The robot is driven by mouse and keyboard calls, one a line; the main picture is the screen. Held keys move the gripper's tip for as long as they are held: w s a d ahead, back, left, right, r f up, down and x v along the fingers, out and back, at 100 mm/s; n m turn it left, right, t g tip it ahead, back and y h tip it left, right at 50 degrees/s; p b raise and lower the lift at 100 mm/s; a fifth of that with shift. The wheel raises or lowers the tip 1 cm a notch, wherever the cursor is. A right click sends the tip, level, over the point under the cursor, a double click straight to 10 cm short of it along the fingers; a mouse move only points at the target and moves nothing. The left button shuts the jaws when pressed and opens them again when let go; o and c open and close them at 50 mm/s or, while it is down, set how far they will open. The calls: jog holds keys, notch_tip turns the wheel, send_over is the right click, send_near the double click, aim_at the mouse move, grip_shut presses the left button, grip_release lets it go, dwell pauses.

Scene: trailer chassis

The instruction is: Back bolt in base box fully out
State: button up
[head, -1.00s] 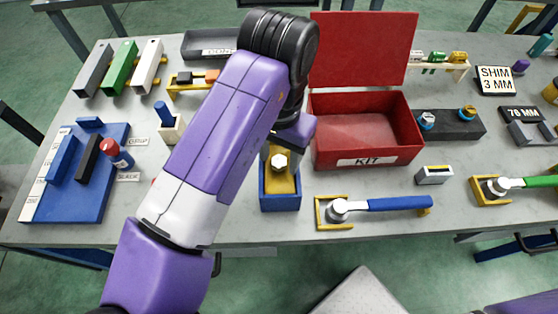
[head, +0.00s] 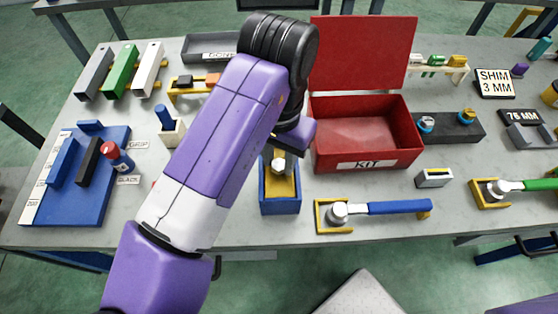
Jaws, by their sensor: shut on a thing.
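The base box (head: 280,207) is a small open blue box at the middle front of the table, with a yellow block (head: 281,189) inside. The bolt (head: 279,163) has a pale metal head and stands at the back of the yellow block. My gripper (head: 282,153) reaches down over the back of the box and is shut on the bolt head. The fingertips are small, dark and partly hidden by my purple wrist. How far the bolt is threaded in cannot be seen.
An open red KIT box (head: 366,157) stands close on the right. A blue-handled wrench (head: 375,208) lies in a yellow holder at the front right. A blue rack (head: 75,200) and a white holder with a blue peg (head: 170,130) are on the left.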

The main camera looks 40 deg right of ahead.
notch_tip(320, 180, up, 9)
jog(key=p, duration=0.8)
dwell(0.5)
dwell(0.5)
